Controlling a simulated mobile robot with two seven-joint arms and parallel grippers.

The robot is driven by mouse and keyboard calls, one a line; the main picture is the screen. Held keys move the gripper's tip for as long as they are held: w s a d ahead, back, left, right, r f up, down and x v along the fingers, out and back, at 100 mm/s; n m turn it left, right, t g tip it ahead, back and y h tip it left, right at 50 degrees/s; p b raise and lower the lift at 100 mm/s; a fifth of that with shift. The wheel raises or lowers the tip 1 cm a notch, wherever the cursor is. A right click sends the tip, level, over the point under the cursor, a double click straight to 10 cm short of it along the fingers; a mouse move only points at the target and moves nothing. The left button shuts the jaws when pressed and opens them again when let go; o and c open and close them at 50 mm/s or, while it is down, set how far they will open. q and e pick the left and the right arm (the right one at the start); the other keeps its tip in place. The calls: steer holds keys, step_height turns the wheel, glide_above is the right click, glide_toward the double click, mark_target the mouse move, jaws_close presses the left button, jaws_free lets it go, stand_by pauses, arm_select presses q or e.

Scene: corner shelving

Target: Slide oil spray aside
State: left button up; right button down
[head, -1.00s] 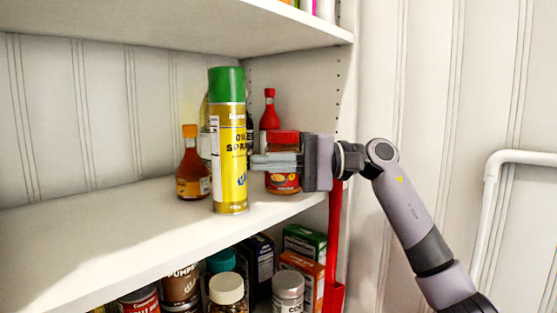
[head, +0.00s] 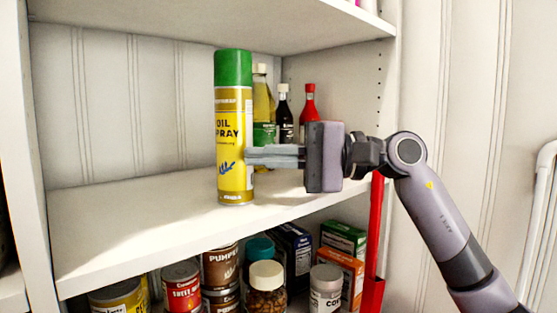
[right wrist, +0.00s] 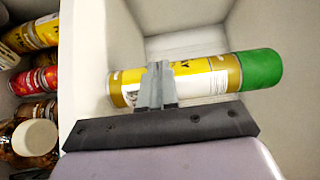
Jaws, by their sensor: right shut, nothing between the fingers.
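The oil spray (head: 231,150), a tall yellow can with a green cap, stands upright on the middle shelf near its front edge. My right gripper (head: 250,156) is shut, with nothing between its fingers. Its fingertips are at the can's right side and appear to touch it. In the right wrist view the oil spray (right wrist: 205,80) lies across the picture, with the shut fingers (right wrist: 157,72) overlapping its label. My left gripper is not in view.
Behind the can stand an oil bottle (head: 263,105), a dark bottle (head: 284,115) and a red bottle (head: 309,106). The middle shelf (head: 120,220) is clear left of the can. Cans, jars and boxes fill the shelf below. A red upright (head: 374,230) stands at right.

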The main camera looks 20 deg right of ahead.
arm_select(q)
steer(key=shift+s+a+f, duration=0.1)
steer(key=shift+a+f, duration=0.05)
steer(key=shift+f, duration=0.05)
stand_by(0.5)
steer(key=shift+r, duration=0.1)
arm_select(e)
steer(key=shift+d, duration=0.1)
stand_by(0.4)
